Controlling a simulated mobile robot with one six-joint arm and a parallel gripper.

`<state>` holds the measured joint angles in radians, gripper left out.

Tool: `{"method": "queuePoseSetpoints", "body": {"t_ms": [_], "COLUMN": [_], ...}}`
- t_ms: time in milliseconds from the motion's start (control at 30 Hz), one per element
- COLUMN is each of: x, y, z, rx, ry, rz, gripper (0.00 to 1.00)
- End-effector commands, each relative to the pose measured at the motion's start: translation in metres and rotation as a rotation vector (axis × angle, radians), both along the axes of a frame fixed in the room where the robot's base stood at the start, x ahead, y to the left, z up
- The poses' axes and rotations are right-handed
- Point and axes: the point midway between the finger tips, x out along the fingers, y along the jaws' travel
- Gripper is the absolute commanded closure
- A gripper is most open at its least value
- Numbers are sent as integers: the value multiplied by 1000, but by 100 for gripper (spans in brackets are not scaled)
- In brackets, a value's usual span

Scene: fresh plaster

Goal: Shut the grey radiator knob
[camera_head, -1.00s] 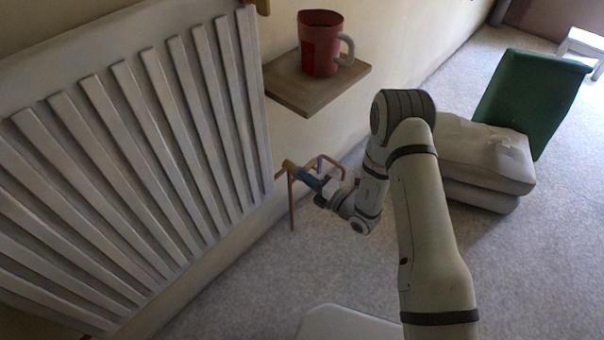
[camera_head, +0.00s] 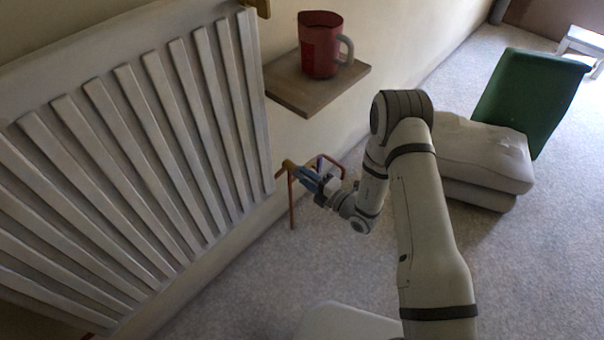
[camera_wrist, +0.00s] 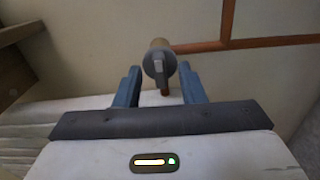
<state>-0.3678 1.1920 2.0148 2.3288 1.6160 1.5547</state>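The grey radiator knob (camera_wrist: 160,65) shows in the wrist view, with its raised grip bar standing close to upright. It sits on the end of a brass valve body (camera_head: 289,167) beside the radiator's lower right corner. My gripper (camera_wrist: 159,72) is open, with one blue finger on each side of the knob and a gap on both sides. I cannot tell how far the fingertips reach along it. In the head view my gripper (camera_head: 314,180) points at the valve from the right, and the knob itself is hidden or too small to make out there.
The white radiator (camera_head: 150,150) fills the left. A wooden shelf (camera_head: 318,87) with a red mug (camera_head: 320,45) juts from the wall above the valve. Copper pipes (camera_head: 291,205) run by the valve. A grey cushion stack (camera_head: 485,160) and green chair back (camera_head: 530,100) stand right.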

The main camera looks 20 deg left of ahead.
Motion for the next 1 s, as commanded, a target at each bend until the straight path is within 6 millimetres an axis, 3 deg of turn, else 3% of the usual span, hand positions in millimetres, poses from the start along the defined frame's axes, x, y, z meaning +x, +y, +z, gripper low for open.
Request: {"method": "queuePoseSetpoints", "body": {"t_ms": [1000], "x": [-44], "y": [-107], "z": [0], "rx": [-1], "ry": [1], "rz": [-3], "gripper": [64]}}
